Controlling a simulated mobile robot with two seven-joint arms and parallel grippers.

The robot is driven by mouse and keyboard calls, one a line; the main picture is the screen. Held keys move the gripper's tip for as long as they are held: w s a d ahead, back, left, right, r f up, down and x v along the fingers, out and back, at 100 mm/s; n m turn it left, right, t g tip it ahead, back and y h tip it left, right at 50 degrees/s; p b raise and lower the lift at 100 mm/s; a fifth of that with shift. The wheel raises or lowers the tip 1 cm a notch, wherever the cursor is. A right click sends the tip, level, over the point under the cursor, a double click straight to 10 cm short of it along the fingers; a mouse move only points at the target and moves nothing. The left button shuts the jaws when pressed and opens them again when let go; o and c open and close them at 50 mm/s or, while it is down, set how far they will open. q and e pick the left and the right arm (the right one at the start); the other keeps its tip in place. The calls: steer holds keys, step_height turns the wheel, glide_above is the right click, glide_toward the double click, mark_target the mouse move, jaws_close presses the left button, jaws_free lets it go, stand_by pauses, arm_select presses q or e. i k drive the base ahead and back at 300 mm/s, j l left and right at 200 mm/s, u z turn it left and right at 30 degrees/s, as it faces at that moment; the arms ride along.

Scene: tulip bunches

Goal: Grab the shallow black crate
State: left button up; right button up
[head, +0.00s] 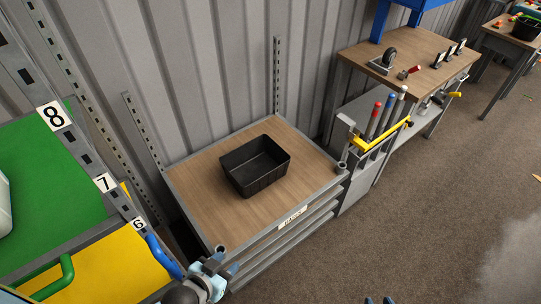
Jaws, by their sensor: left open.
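The shallow black crate (255,181) sits upright on the wooden top of a grey shelf unit, near its middle. It looks empty, with its open side up. My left gripper (226,262) is at the bottom of the head view, by the front left corner of the shelf unit. It is open and apart from the crate. Two small dark blue tips, seemingly my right gripper (377,300), just show at the bottom edge over the floor. They are far from the crate, and most of that gripper is cut off.
The wooden shelf top (203,190) is clear around the crate. Metal uprights stand at its back corners. A numbered rack with a green shelf (50,180) and a yellow shelf (100,262) is at left. A tool holder with a yellow bar (382,135) stands at right.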

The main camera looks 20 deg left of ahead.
mark_target(252, 167)
steer(key=i+l+u, duration=0.1)
steer(key=i+l, duration=0.3)
steer(key=i, duration=0.2)
steer(key=i+l+u, duration=0.15)
steer(key=i+l, duration=0.25)
steer(key=i, duration=0.15)
steer(key=l+u, duration=0.1)
steer(key=u, duration=2.4)
steer(key=i+l, duration=0.05)
steer(key=l, duration=0.05)
